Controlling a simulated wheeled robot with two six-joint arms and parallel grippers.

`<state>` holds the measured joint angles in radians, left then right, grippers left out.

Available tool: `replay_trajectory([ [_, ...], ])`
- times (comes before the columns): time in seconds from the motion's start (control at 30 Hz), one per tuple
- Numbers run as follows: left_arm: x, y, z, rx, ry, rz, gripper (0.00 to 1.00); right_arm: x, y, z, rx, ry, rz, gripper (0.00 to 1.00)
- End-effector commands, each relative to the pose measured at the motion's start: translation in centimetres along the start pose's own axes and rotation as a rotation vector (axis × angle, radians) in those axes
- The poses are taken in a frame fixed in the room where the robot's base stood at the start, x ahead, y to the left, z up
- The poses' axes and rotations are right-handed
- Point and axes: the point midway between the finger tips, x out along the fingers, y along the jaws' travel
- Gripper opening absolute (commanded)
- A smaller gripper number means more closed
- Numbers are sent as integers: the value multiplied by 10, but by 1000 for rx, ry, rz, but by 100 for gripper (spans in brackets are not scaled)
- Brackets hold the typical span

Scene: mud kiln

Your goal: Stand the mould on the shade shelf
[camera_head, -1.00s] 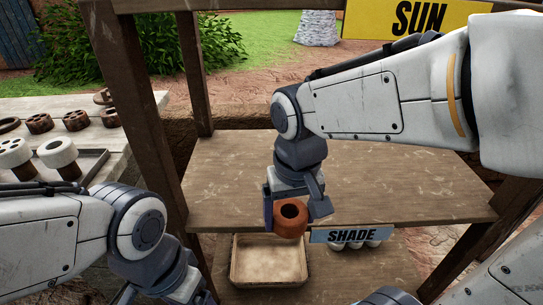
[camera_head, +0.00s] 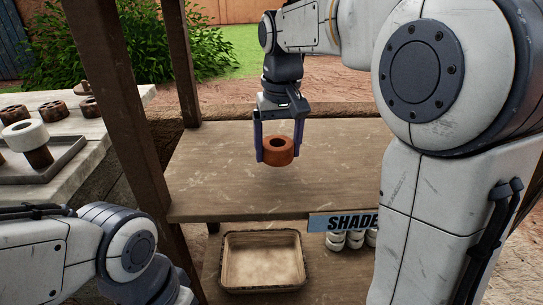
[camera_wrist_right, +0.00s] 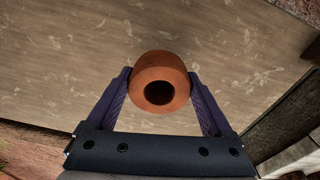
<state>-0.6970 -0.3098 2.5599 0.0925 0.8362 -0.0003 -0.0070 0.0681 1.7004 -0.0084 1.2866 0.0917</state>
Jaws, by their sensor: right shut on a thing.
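The mould (camera_head: 277,152) is a short terracotta-coloured cylinder with a round dark hole in its top. My right gripper (camera_head: 279,150) is shut on it, one finger on each side. The mould is upright over the middle of the wooden shade shelf (camera_head: 220,185); I cannot tell how big the gap beneath it is. In the right wrist view the mould (camera_wrist_right: 160,82) sits between the two finger tips with the plank behind it. A blue SHADE sign (camera_head: 344,223) hangs on the shelf's front edge. My left arm shows at lower left, but its gripper is out of frame.
A shallow tray (camera_head: 262,231) and several white rounded pieces (camera_head: 345,240) stand below the shelf. A wooden post (camera_head: 120,110) rises at the shelf's left. A pale table (camera_head: 75,190) farther left holds brown and white ring pieces. The shelf top around the mould is clear.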

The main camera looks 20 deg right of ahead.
Motion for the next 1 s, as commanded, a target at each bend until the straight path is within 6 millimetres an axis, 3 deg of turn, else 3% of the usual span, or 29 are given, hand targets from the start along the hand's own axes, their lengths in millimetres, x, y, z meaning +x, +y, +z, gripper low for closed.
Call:
replay_trajectory([
  [0.1,4,0,0,0,0,0,84,4,2,-9,1,0,0,4],
  [0.3,26,-2,2,0,0,0,84,37,2,-4,1,0,0,4],
  [0.57,23,-2,1,0,0,0,84,35,2,-4,1,1,0,4],
  [1.0,28,-2,2,0,0,0,84,51,1,-2,1,-5,0,4],
])
